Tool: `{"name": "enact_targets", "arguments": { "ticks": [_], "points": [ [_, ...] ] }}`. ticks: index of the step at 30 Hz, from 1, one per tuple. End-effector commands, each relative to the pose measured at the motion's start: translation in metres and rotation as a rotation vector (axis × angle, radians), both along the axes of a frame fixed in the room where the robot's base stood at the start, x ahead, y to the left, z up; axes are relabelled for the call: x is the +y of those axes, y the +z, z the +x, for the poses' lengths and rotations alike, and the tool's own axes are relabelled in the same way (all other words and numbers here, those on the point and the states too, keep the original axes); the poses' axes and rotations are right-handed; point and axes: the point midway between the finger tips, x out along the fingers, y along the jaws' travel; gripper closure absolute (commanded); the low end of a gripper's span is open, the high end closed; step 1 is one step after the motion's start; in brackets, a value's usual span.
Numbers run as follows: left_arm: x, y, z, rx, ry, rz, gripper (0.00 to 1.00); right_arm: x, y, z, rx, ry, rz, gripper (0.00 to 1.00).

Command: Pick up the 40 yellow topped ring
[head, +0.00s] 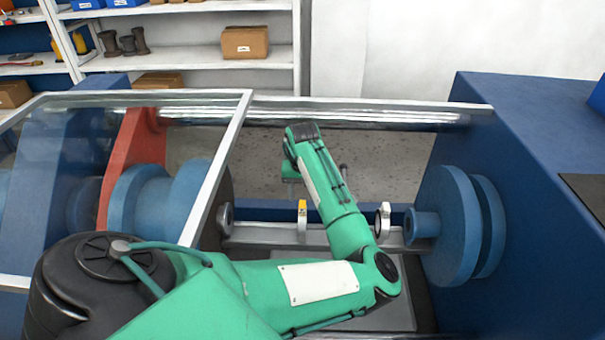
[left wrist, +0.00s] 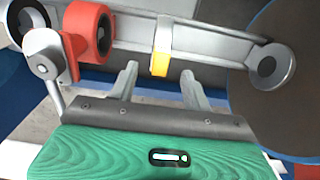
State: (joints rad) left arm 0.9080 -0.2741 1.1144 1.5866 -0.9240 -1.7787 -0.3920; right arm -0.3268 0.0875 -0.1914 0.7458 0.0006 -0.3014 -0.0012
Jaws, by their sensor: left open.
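The yellow-topped ring (head: 302,220) is a thin pale ring standing upright on the grey bench between the two blue flanges in the head view. In the left wrist view its yellow top (left wrist: 161,62) faces me. My left gripper (left wrist: 158,78) is open there. Its two grey fingers point toward the ring, one to each side of it in the picture. I cannot tell whether they touch it. In the head view my green left forearm and wrist cover most of that gripper. My right gripper is not in view.
A white-topped ring (head: 383,220) stands at the right near a blue flange (head: 445,225). A framed clear panel (head: 215,170) stands at left, and a metal rail (head: 360,118) runs behind.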

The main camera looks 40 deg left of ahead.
Motion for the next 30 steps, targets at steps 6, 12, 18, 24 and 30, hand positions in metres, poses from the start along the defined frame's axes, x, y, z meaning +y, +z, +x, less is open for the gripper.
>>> {"name": "enact_targets", "arguments": {
  "ticks": [6, 12, 18, 24, 30],
  "points": [
    [0.001, -0.031, 0.0, 0.003, -0.001, -0.003, 0.51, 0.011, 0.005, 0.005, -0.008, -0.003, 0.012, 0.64],
    [0.001, -0.049, 0.0, 0.0, 0.001, -0.001, 0.51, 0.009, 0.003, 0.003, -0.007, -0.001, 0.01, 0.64],
    [0.001, -0.049, 0.0, 0.0, 0.001, -0.001, 0.51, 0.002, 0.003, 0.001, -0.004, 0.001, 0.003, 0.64],
    [0.001, -0.049, 0.0, 0.0, 0.001, -0.001, 0.9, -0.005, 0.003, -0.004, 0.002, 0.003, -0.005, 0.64],
    [0.001, -0.049, 0.0, 0.0, 0.0, -0.001, 1.0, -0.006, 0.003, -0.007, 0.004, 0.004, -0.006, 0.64]
  ]
}}
